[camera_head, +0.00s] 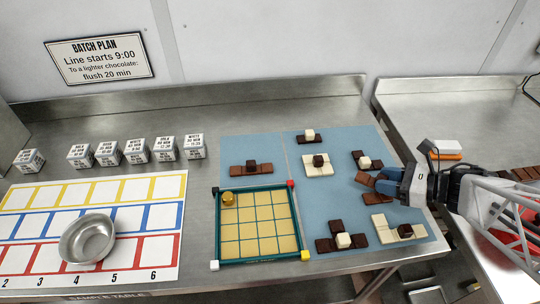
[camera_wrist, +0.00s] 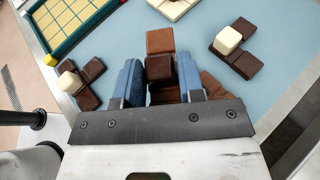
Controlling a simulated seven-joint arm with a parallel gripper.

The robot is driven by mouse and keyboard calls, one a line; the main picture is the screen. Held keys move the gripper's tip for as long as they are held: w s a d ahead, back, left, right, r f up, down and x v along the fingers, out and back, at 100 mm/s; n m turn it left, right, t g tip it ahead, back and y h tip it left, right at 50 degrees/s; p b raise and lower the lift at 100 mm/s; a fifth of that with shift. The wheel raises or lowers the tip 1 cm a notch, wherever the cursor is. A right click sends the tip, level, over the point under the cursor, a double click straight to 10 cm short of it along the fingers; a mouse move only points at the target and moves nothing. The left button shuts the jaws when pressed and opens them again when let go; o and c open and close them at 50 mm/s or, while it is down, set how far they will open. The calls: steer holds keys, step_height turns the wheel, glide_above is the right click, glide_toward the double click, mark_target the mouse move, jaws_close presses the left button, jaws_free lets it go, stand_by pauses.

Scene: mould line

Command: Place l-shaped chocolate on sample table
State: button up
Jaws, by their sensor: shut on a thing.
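My gripper (camera_head: 385,186) is at the right side of the blue mat, shut on a brown chocolate piece (camera_head: 367,180). In the wrist view, the blue fingers of my gripper (camera_wrist: 159,75) close on a darker cube within this piece. One brown square (camera_wrist: 160,41) extends beyond the fingers and another brown part (camera_wrist: 213,86) shows to the right of them. The fingers hide part of its outline, so its full shape and any gap below it are unclear. The steel sample table (camera_head: 200,262) has its label on the front edge at left.
Several dark and white chocolates lie around my gripper. A steel bowl (camera_head: 87,240) stands on the numbered chart (camera_head: 150,262). Several label cubes (camera_head: 136,150) line the back.

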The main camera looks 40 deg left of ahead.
steer(key=s+n+g, duration=0.1)
steer(key=s, duration=0.3)
steer(key=s+n+g+h, duration=0.1)
steer(key=s+n+g, duration=0.1)
steer(key=s, duration=0.3)
steer(key=s+n+g, duration=0.1)
steer(key=s+g, duration=0.1)
steer(key=s, duration=0.2)
steer(key=shift+s+f+n+h, duration=0.2)
steer(key=shift+n+h, duration=0.1)
steer(key=s+d+n+g+h, duration=0.1)
steer(key=s+n+g+h, duration=0.1)
steer(key=s, duration=0.7)
steer(key=shift+d+r+n+g, duration=0.15)
steer(key=shift+d+n+g, duration=0.25)
steer(key=shift+n+g, duration=0.1)
glide_above(328, 210)
steer(key=shift+f, duration=0.75)
steer(key=shift+f, duration=1.8)
